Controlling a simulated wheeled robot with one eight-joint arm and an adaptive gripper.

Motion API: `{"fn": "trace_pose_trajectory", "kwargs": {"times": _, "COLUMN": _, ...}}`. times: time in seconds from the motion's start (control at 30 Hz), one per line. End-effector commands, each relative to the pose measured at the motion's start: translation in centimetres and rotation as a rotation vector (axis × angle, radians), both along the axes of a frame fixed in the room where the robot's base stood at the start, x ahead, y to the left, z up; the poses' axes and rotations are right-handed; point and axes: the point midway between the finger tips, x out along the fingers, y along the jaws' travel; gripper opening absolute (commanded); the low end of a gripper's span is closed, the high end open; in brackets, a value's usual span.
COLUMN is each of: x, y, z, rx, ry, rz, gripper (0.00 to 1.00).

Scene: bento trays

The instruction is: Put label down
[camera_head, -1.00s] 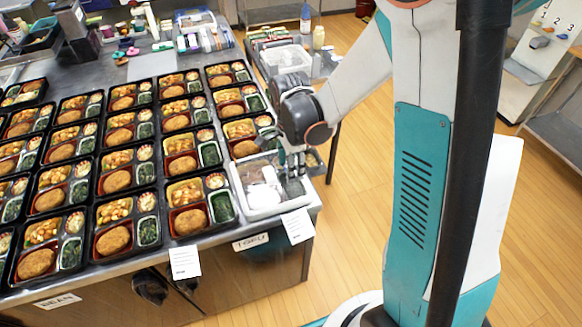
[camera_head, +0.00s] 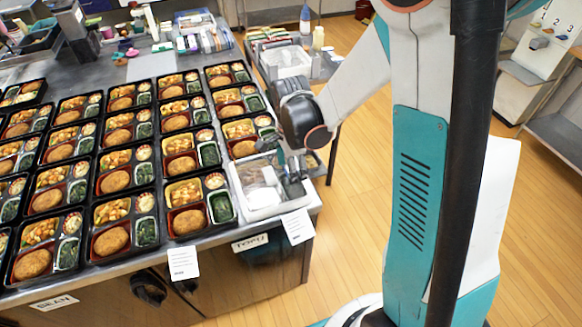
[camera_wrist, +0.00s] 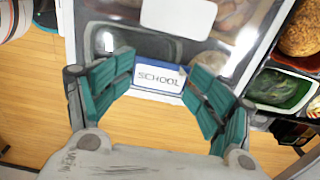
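A small white label (camera_wrist: 158,78) reading SCHOOL, with a blue border, shows in the wrist view between the teal fingers of my gripper (camera_wrist: 160,66). The fingers meet its left and right edges. In the head view my gripper (camera_head: 291,172) is above the right part of a white tray (camera_head: 278,211) at the table's front right corner. The label cannot be made out there. In the wrist view the label overlaps the tray's near edge; I cannot tell whether it touches the tray.
Rows of filled bento trays (camera_head: 112,240) cover the table left of the white tray. One bento tray (camera_wrist: 270,112) is close at the right of the wrist view. Paper slips and a TOFU sign (camera_head: 250,242) are on the front edge. Open floor (camera_head: 345,230) is to the right.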

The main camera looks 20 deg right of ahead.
Motion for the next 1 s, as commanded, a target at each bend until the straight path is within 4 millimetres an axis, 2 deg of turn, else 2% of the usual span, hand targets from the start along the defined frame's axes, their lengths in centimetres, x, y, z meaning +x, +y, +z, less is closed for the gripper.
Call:
{"fn": "trace_pose_trajectory", "kwargs": {"times": 0.2, "x": 0.0, "y": 0.0, "z": 0.1, "rx": 0.0, "ry": 0.0, "rz": 0.0, "gripper": 0.68}}
{"fn": "trace_pose_trajectory", "kwargs": {"times": 0.37, "x": 0.0, "y": 0.0, "z": 1.3, "rx": 0.0, "ry": 0.0, "rz": 0.0, "gripper": 0.68}}
{"fn": "trace_pose_trajectory", "kwargs": {"times": 0.8, "x": 0.1, "y": 0.0, "z": 10.2, "rx": 0.0, "ry": 0.0, "rz": 0.0, "gripper": 0.68}}
{"fn": "trace_pose_trajectory", "kwargs": {"times": 1.0, "x": 0.1, "y": 0.0, "z": 12.5, "rx": 0.0, "ry": 0.0, "rz": 0.0, "gripper": 0.68}}
